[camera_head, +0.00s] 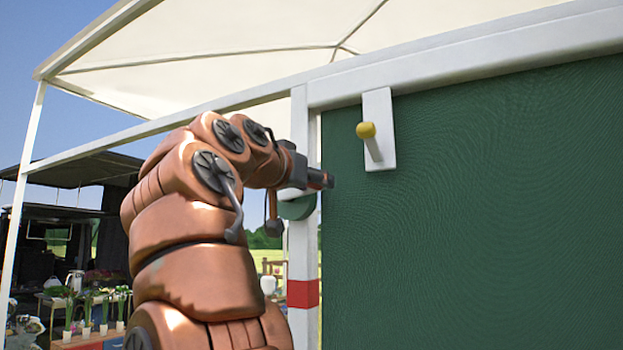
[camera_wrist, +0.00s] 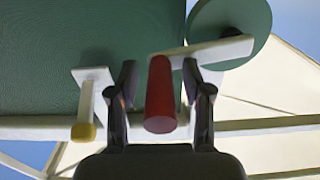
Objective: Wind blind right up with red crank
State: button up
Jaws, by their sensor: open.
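The red crank handle (camera_wrist: 160,95) is in the middle of the wrist view, between the two fingers of my gripper (camera_wrist: 163,100), with a gap on each side. The fingers are open and do not appear to close on it. A pale crank arm (camera_wrist: 222,50) runs from the handle to a round green disc (camera_wrist: 240,20). In the head view my gripper (camera_head: 322,180) is at the white post, in front of the disc (camera_head: 297,208); the red handle is hidden there. The green blind (camera_head: 480,200) hangs down, filling the right side.
A white plate with a yellow-tipped peg (camera_head: 366,130) juts out beside the crank at the blind's top. The white post (camera_head: 303,250) has a red band. A pale canopy (camera_head: 200,50) is overhead. Flower tables (camera_head: 85,335) stand far off at lower left.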

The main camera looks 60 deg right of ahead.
jog(key=shift+c, duration=0.2)
grip_shut()
dwell(0.6)
